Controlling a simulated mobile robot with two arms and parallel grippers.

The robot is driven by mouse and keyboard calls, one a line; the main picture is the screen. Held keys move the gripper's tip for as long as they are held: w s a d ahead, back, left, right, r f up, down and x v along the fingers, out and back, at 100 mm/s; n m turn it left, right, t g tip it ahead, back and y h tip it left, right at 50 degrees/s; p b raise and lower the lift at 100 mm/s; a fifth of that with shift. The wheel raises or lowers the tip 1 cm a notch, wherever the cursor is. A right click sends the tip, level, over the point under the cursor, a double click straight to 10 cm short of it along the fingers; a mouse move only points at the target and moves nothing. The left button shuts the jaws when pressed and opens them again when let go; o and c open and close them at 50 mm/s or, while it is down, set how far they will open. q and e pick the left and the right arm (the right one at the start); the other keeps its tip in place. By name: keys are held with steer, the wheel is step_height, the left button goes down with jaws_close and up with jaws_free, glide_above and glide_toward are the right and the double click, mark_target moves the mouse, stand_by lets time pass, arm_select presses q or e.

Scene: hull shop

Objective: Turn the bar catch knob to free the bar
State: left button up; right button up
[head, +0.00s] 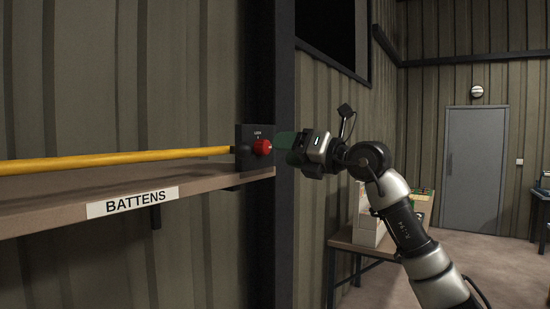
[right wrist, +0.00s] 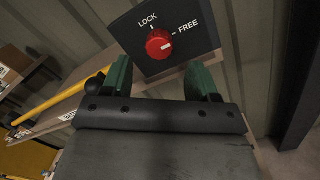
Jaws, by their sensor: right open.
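The red catch knob (head: 262,147) sits on a dark plate (head: 244,134) at the right end of the shelf. The right wrist view shows the knob (right wrist: 158,46) with a pale mark on its right side, nearer the FREE label than LOCK. The yellow bar (head: 120,159) runs left from the catch, above the shelf. My right gripper (head: 286,147) is just right of the knob in the head view. Its green fingers are open and empty, with the knob beyond the gap between the tips (right wrist: 160,76); contact is not seen. My left gripper is out of view.
The shelf (head: 60,205) labelled BATTENS (head: 132,202) carries the catch. A dark post (head: 284,230) stands behind the gripper. A bench (head: 365,240) with boxes is at the right, and a grey door (head: 474,165) is farther back. Open floor lies at the right.

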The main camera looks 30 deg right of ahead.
steer(key=b+v, duration=0.2)
steer(key=v, duration=0.4)
steer(key=shift+s, duration=0.25)
steer(key=shift+d, duration=0.15)
